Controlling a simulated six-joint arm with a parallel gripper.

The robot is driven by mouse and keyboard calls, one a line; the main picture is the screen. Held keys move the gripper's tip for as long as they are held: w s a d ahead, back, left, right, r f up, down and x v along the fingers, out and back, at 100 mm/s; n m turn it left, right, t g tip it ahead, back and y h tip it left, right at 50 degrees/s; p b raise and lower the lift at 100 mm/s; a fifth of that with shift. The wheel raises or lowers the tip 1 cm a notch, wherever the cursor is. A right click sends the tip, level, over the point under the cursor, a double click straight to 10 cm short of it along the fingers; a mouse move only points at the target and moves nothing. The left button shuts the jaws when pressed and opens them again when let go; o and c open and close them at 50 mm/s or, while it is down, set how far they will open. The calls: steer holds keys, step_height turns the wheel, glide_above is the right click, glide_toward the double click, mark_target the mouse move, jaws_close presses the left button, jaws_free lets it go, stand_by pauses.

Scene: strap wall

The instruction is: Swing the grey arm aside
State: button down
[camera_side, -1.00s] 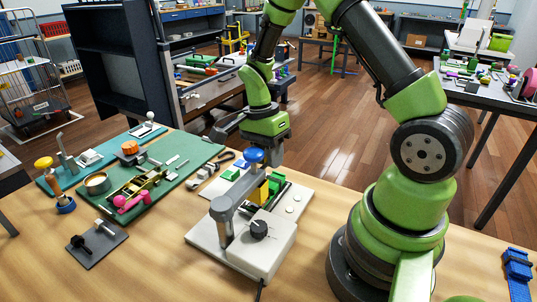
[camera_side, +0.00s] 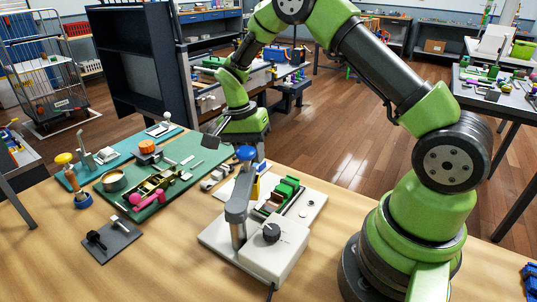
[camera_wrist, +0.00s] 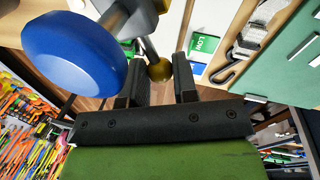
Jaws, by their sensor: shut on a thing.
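The grey arm (camera_side: 239,203) is pivoted on a post on the off-white fixture (camera_side: 268,257) and reaches away from the camera. A blue knob (camera_side: 246,153) tops its far end; the knob also looms at left in the wrist view (camera_wrist: 75,60). My gripper (camera_side: 243,142) is at that far end, its fingertips partly hidden in the side view. In the wrist view a brass ball (camera_wrist: 160,70) on a grey rod lies between my two fingers, and I am shut on it. Green blocks (camera_side: 287,188) show uncovered to the arm's right.
A green mat (camera_side: 190,160) with a pink-handled tool (camera_side: 140,198), a tin and other parts lies left of the fixture. A dark plate (camera_side: 113,238) with a small clamp lies in front of it. The wooden bench is clear at front left (camera_side: 60,265).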

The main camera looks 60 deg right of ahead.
steer(key=w+a+n+t+h, duration=0.1)
steer(key=w+a+n, duration=0.7)
steer(key=a+n, duration=0.3)
steer(key=shift+w+a+t, duration=0.25)
steer(key=shift+a+t, duration=0.05)
steer(key=shift+a, duration=0.5)
steer(key=c, duration=0.9)
jaws_free()
steer(key=shift+h, duration=0.3)
steer(key=shift+w+a+r, duration=0.1)
steer(key=shift+a+r, duration=0.2)
steer(key=shift+r, duration=1.3)
steer(key=shift+w+a+r, duration=0.1)
steer(key=shift+a+r, duration=0.2)
steer(key=shift+r, duration=1.35)
steer(key=shift+w+a+r, duration=0.1)
steer(key=shift+a+r, duration=0.2)
steer(key=shift+r, duration=1.3)
